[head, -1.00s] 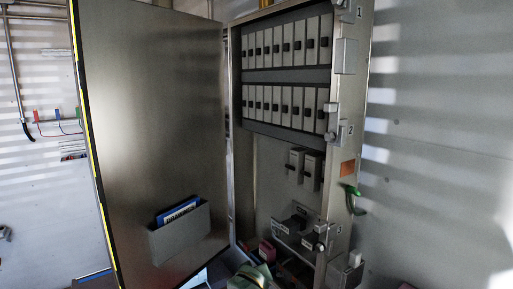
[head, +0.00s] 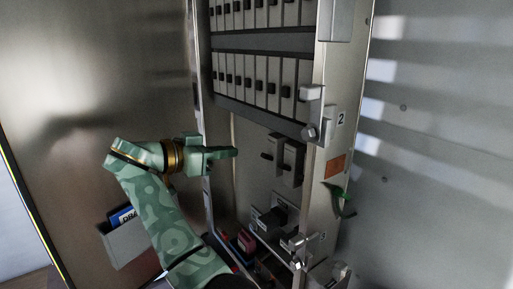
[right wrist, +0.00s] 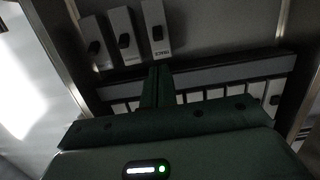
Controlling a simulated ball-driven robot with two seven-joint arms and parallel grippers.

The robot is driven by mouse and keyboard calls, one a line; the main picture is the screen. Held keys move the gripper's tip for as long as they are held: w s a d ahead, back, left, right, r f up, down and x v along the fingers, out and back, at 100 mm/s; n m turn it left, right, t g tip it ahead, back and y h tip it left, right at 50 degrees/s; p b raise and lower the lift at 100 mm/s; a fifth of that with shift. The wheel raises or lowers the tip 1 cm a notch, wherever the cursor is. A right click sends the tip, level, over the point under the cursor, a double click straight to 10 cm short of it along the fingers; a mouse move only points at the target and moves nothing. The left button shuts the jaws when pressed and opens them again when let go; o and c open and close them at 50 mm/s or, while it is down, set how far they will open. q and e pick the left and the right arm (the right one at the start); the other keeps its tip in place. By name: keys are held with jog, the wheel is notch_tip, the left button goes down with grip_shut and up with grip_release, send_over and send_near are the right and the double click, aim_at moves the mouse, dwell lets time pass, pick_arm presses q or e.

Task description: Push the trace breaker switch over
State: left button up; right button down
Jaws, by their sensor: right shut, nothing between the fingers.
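My right gripper (head: 234,152) is shut and empty, held in front of the open cabinet, left of the separate breakers (head: 291,161) under the lower breaker row. In the right wrist view its shut fingers (right wrist: 157,88) point toward a pale breaker with a label that seems to read TRACE (right wrist: 154,20). I cannot match the trace breaker surely in the head view. My left gripper is not in view.
Two breaker rows (head: 245,82) fill the upper cabinet. The open door (head: 60,140) with a document pocket (head: 128,243) stands at left. Dark parts (head: 268,220) sit low inside.

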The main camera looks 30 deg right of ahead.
aim_at(271, 148)
jog(key=shift+d+f, duration=0.1)
dwell(0.3)
jog(key=p+x, duration=0.3)
jog(key=x, duration=0.5)
jog(key=shift+d, duration=0.45)
jog(key=shift+w+d+f+p, duration=0.1)
jog(key=shift+d+f+p, duration=0.1)
jog(key=shift+d+p, duration=0.25)
jog(key=shift+d, duration=0.1)
